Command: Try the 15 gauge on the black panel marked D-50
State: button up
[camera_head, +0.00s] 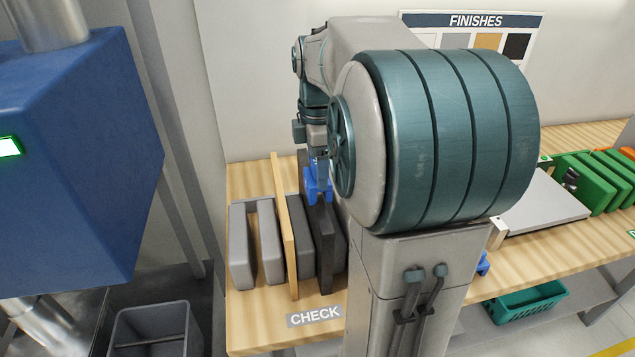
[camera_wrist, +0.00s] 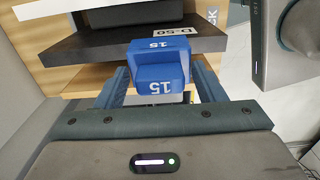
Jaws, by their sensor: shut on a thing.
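The blue gauge marked 15 (camera_wrist: 160,72) is held between my gripper's fingers (camera_wrist: 160,92) in the wrist view. In the head view the gauge (camera_head: 318,185) shows below my wrist, at the top of the black panel. The black panel marked D-50 (camera_wrist: 105,45) lies right beyond the gauge in the wrist view, its white label partly behind the gauge. In the head view the black panel (camera_head: 326,245) stands upright on the bench. I cannot tell whether the gauge touches or straddles its edge. My gripper (camera_head: 317,165) is partly hidden by my arm.
Grey blocks (camera_head: 256,240) and a wooden board (camera_head: 285,225) stand left of the black panel, with dark grey blocks beside it. A CHECK label (camera_head: 314,316) is on the bench front. Green panels (camera_head: 590,180) stand at the right. A blue machine (camera_head: 80,150) is at the left.

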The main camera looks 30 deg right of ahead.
jog(key=shift+r+p, duration=1.9)
jog(key=shift+r, duration=0.6)
